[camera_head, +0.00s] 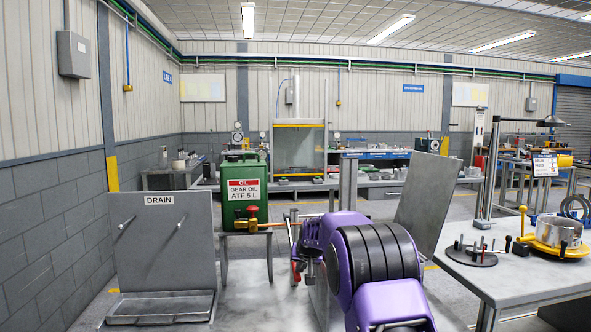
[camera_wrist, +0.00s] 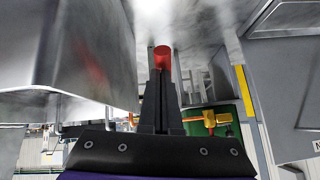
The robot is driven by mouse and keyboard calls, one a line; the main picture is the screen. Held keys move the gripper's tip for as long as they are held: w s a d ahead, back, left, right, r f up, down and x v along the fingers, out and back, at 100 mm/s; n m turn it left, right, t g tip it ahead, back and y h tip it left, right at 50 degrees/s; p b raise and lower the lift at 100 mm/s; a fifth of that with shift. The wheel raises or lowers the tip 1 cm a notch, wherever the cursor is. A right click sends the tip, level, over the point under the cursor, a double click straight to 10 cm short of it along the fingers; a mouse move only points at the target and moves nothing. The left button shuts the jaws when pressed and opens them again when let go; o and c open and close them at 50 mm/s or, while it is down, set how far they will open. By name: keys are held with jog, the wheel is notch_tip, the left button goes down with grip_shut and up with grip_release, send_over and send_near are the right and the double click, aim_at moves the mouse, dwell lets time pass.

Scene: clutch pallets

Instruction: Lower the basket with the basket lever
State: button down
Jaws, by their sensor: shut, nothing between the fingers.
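A red cylindrical grip (camera_wrist: 162,58), which looks like the end of the basket lever, stands just beyond my fingertips in the wrist view. A small red piece (camera_head: 296,271) by a thin upright rod also shows in the head view, left of my purple arm. My gripper (camera_wrist: 160,80) has its two dark fingers together, with nothing between them. The tips point at the red grip and overlap its lower edge in the picture; I cannot tell whether they touch it. I cannot make out the basket; my arm hides part of that area.
A grey metal housing (camera_wrist: 70,50) is close on the left in the wrist view. A green oil can (camera_head: 244,185) with a brass valve stands on a stand, beside the DRAIN panel (camera_head: 162,240). A workbench (camera_head: 525,275) with parts stands at right.

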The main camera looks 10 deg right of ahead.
jog(key=shift+s+f, duration=0.1)
jog(key=shift+f, duration=1)
jog(key=shift+b, duration=0.3)
notch_tip(320, 180, up, 6)
jog(key=s+p, duration=0.1)
jog(key=p, duration=0.2)
jog(key=s+d+f+b, duration=0.1)
jog(key=s+b, duration=0.1)
jog(key=s, duration=0.8)
jog(key=shift+d+f, duration=0.15)
jog(key=shift+f, duration=0.2)
